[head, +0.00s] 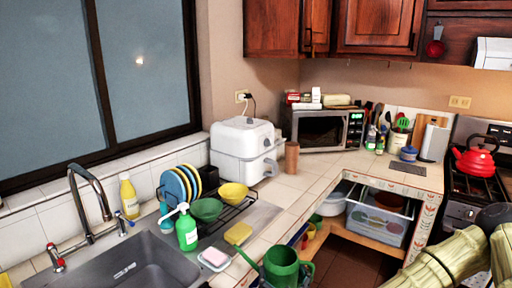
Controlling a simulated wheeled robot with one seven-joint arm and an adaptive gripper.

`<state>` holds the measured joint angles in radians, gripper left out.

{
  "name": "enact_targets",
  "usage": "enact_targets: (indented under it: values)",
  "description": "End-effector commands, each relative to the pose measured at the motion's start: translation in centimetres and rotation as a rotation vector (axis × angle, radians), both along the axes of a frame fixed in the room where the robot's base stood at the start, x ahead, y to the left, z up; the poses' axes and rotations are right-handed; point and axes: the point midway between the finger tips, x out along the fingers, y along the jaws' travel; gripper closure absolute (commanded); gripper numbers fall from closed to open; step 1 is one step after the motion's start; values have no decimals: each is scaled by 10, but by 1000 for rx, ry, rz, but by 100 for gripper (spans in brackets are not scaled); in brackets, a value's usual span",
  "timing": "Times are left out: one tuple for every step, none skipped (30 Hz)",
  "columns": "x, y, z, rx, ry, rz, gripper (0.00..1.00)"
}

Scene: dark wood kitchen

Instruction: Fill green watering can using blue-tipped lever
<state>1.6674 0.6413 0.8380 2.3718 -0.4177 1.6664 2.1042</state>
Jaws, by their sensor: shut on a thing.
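The green watering can (282,268) is at the bottom centre, in front of the counter edge, its lower part cut off by the frame. Its thin spout reaches up and left toward the counter. The chrome faucet (90,205) stands behind the sink at left, its spout curving over the basin. A lever with a red tip (56,261) is at its left end. The blue-tipped lever (123,227) is at its right end. No water stream shows. My arm comes in at the lower right, and my gripper is below the frame, so its hold cannot be seen.
The steel sink (150,265) is at lower left. A green soap bottle (186,230), a soap dish (214,259), a yellow sponge (238,233) and a dish rack with bowls (207,209) crowd its right side. A white air fryer (241,150) stands farther back.

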Motion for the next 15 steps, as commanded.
enact_targets:
  values:
    - [0,-5,-11,2,3,-11,38]
    - [0,-9,-15,2,4,-16,38]
    - [-1,-14,-24,4,4,-25,38]
    - [-2,-18,-30,4,5,-31,38]
    - [-3,-21,-36,5,4,-36,38]
    - [-5,-27,-46,6,6,-45,38]
    - [-6,-32,-52,6,5,-52,38]
    - [-7,-36,-59,6,6,-59,38]
    - [-9,-42,-68,5,5,-66,38]
    - [-11,-46,-74,5,6,-73,38]
    - [-13,-50,-81,4,5,-79,38]
    - [-16,-57,-90,3,5,-88,38]
    - [-18,-61,-96,1,5,-94,38]
    - [-20,-65,-103,0,5,-100,38]
    - [-24,-70,-111,-2,5,-106,38]
